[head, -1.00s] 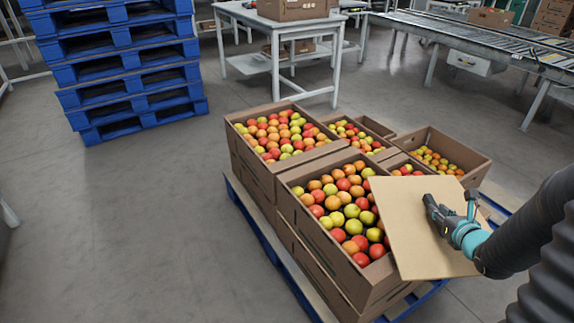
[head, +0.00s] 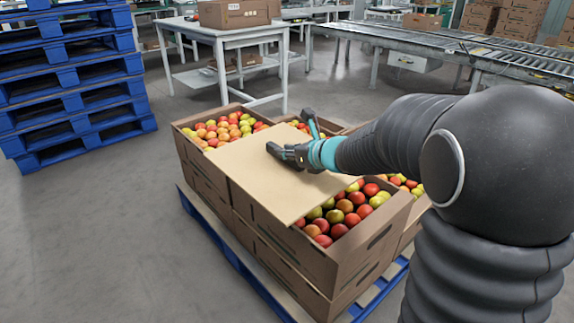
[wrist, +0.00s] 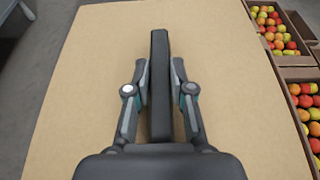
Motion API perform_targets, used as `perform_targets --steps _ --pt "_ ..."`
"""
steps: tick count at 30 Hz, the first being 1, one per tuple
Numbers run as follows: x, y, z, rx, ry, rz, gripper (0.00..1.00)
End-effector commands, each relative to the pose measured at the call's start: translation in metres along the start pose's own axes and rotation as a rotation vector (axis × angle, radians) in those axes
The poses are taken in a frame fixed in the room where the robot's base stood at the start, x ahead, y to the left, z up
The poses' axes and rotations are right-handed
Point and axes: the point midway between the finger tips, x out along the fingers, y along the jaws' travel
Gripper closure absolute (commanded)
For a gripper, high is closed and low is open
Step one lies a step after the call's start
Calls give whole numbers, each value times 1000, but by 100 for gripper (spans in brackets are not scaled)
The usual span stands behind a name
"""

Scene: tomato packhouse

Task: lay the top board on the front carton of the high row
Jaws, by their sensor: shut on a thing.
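The top board (head: 240,158) is a flat tan sheet with a dark bar-like handle (wrist: 160,85) standing up in its middle. My gripper (head: 286,152) is shut on that handle, with a finger on each side of it in the wrist view (wrist: 160,75). The board is over the high row. The front carton (head: 375,240) is brown and full of red, orange and green tomatoes. The board hides its far part, and tomatoes show at its near right end. The board also reaches over the near part of the carton behind. I cannot tell whether it touches them.
The back carton (head: 183,138) of the high row shows tomatoes past the board. Lower cartons stand to the right, partly behind my arm. All stand on a blue pallet (head: 229,253). Stacked blue pallets (head: 75,75), a table (head: 190,28) and a roller conveyor (head: 400,42) stand beyond.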

Motion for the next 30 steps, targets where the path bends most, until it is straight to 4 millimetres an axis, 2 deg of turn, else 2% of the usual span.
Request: perform_targets --steps 9,15,22,30 --pt "5 -63 -38 7 2 -4 100" --pt "8 -96 -58 4 0 -3 100" --pt "10 -108 -70 3 0 -1 100" --pt "23 -107 -101 3 1 0 100"
